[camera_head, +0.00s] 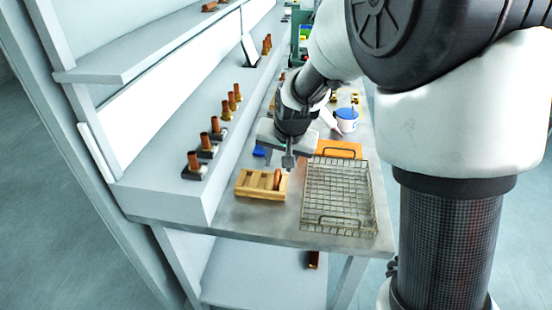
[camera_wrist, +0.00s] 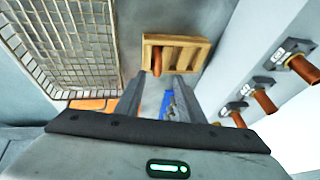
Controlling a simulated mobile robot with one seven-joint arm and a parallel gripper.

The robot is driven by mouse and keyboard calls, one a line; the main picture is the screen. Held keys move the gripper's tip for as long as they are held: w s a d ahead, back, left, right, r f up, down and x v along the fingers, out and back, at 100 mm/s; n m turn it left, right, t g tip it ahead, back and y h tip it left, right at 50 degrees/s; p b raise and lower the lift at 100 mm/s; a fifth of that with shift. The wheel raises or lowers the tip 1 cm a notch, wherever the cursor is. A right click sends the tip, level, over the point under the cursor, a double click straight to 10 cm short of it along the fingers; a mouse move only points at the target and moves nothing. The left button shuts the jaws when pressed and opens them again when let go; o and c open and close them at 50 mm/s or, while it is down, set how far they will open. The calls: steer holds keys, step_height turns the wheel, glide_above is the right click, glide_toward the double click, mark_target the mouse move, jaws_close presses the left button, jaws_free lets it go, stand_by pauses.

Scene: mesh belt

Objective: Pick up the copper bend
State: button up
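The copper bend (camera_head: 277,179) sits in a slot of a small wooden rack (camera_head: 248,194) near the front of the grey bench. In the wrist view the copper bend (camera_wrist: 157,62) stands in the left part of the rack (camera_wrist: 204,42), just beyond my fingertips. My gripper (camera_head: 288,161) hangs above and just behind the rack. In the wrist view my gripper (camera_wrist: 160,80) has its two fingers apart, with nothing held between them. The lower part of the bend is hidden by the rack.
A wire mesh basket (camera_head: 338,227) stands right of the rack, with an orange board (camera_head: 339,149) behind it. A blue item (camera_head: 259,152) lies behind the rack. A raised shelf with several copper fittings (camera_head: 194,161) runs along the left.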

mark_target(278, 172)
steer(key=shift+w+d+x, duration=0.1)
steer(key=shift+d+x, duration=0.05)
steer(key=shift+x, duration=1.5)
steer(key=shift+w+d+x, duration=0.15)
steer(key=shift+d+x, duration=0.05)
steer(key=shift+x, duration=1.5)
steer(key=shift+r, duration=0.1)
jaws_close()
